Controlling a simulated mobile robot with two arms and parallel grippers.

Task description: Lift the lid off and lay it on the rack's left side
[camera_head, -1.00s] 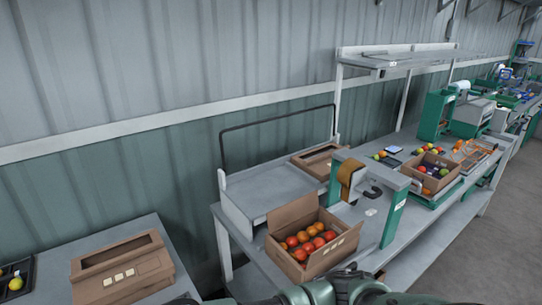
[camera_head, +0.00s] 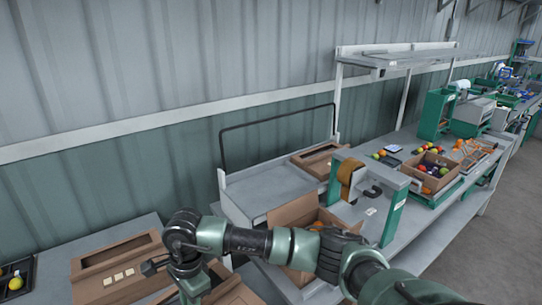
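My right arm comes in from the bottom right and reaches left across the view. Its wrist bends down near the left table's right edge. The gripper end is hard to make out, and I cannot tell whether it holds the cardboard piece. My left gripper is out of view.
The grey rack (camera_head: 262,186) with a black rail stands in the middle, its left part clear. A flat brown carton or lid (camera_head: 318,158) lies at its right. An open carton (camera_head: 297,212) is mostly behind my arm. A tape dispenser (camera_head: 350,176) stands beside it.

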